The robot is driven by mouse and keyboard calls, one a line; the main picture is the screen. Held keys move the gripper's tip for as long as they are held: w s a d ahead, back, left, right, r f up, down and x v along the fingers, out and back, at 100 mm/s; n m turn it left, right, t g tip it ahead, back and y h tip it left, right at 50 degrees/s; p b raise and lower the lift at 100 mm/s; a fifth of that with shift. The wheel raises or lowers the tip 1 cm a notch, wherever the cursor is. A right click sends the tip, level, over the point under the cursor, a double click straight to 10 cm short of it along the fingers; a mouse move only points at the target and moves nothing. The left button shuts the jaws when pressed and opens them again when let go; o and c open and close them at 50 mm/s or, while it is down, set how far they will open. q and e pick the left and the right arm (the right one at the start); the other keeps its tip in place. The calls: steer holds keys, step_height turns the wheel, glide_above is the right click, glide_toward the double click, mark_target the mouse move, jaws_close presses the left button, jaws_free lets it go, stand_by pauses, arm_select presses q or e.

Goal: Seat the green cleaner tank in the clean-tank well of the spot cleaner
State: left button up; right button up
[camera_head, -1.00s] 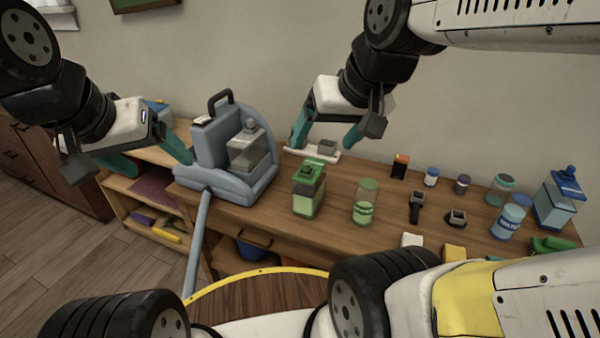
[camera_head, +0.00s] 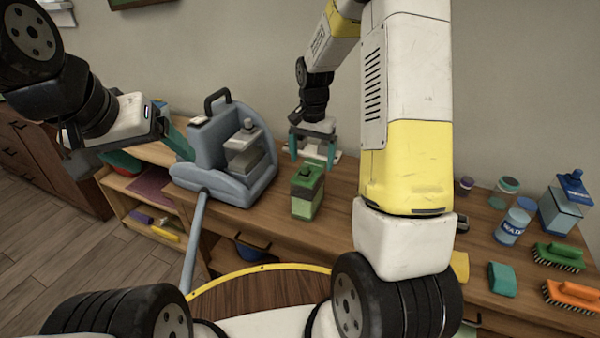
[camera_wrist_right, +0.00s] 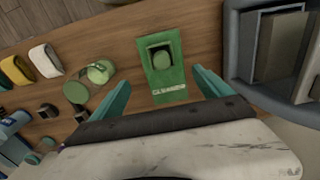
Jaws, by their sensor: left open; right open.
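The green cleaner tank (camera_head: 307,192) stands upright on the bench, right of the spot cleaner. Its green top and CLEANER label (camera_wrist_right: 165,65) show in the right wrist view. The blue-grey spot cleaner (camera_head: 205,150) has a clear tank (camera_head: 247,155) on its right side; I cannot tell the clean-tank well apart. Its edge shows in the right wrist view (camera_wrist_right: 233,55). My right gripper (camera_head: 313,156) is open and empty behind the tank; in its wrist view the fingers (camera_wrist_right: 160,88) flank the tank's label end without visible contact. My left gripper (camera_head: 150,157) is open and empty, left of the cleaner.
A grey hose (camera_head: 194,240) hangs from the cleaner's front. Right along the bench stand a water bottle (camera_head: 513,222), a blue-lidded container (camera_head: 566,205) and brushes (camera_head: 558,257). My right arm hides the bench's middle.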

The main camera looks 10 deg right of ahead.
steer(key=f, duration=0.8)
steer(key=shift+w+a, duration=0.3)
steer(key=shift+w, duration=0.1)
jaws_close()
